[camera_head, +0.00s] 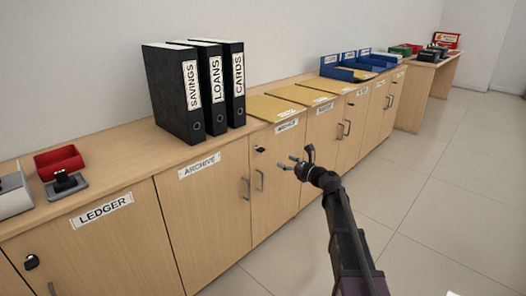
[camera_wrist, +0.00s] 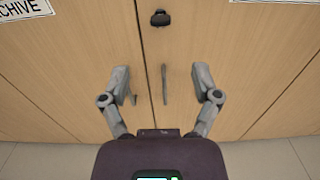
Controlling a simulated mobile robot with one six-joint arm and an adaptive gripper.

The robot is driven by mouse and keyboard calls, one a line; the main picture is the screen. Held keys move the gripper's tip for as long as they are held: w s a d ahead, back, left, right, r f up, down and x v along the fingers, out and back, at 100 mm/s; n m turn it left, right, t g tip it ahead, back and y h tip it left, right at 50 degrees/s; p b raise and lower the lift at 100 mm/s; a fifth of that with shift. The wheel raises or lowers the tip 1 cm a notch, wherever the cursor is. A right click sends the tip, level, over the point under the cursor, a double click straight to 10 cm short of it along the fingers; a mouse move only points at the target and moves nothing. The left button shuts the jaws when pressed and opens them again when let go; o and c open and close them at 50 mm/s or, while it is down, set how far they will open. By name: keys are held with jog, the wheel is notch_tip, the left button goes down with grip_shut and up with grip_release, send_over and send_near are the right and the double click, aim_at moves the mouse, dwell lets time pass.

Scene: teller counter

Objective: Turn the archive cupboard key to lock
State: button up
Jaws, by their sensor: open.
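The archive cupboard (camera_head: 210,205) has a pale wood front with an "ARCHIVE" label (camera_head: 198,166); the label's end also shows in the wrist view (camera_wrist: 24,8). A small black key (camera_head: 259,149) sits high on the door front, just right of the gap between the doors. In the wrist view the key (camera_wrist: 160,18) is at the top centre, its dark head wider than tall. My gripper (camera_head: 298,160) is open and empty in front of the doors. In the wrist view its fingers (camera_wrist: 161,76) are spread below the key, apart from it.
Two upright door handles, the left (camera_head: 245,188) and the right (camera_head: 260,180), hang below the key. The right handle (camera_wrist: 165,85) appears between my fingers. A ledger cupboard key (camera_head: 32,262) is at lower left.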

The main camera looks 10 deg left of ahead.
aim_at(261, 149)
jog(key=x, duration=1.3)
jog(key=shift+w+a, duration=0.15)
